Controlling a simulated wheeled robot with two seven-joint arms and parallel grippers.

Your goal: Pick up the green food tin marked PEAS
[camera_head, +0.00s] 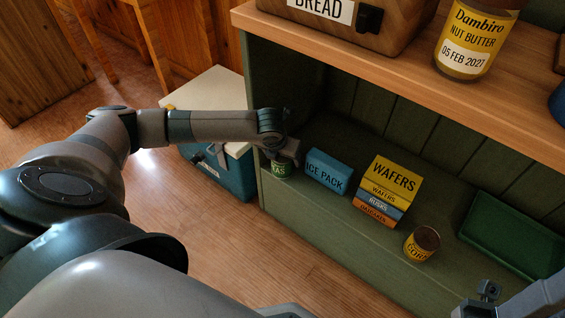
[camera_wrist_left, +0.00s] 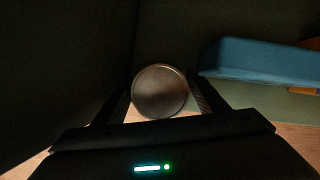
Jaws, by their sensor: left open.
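The green tin (camera_head: 281,170) stands at the left end of the green lower shelf; only the end of its label, "AS", shows. My left gripper (camera_head: 285,155) is at the tin and hides its upper part. In the left wrist view the tin's round metal top (camera_wrist_left: 160,90) lies between the two spread fingers of my left gripper (camera_wrist_left: 160,103). The fingers are open, one on each side of the tin; I cannot tell whether they touch it. Part of my right arm (camera_head: 530,303) shows at the bottom right, and its jaws cannot be made out.
A blue ice pack (camera_head: 328,171) lies close right of the tin and also shows in the left wrist view (camera_wrist_left: 255,62). Stacked wafer and rusk boxes (camera_head: 391,182), a corn tin (camera_head: 422,243) and a green container (camera_head: 510,235) stand further right. The wooden upper shelf (camera_head: 400,59) overhangs them.

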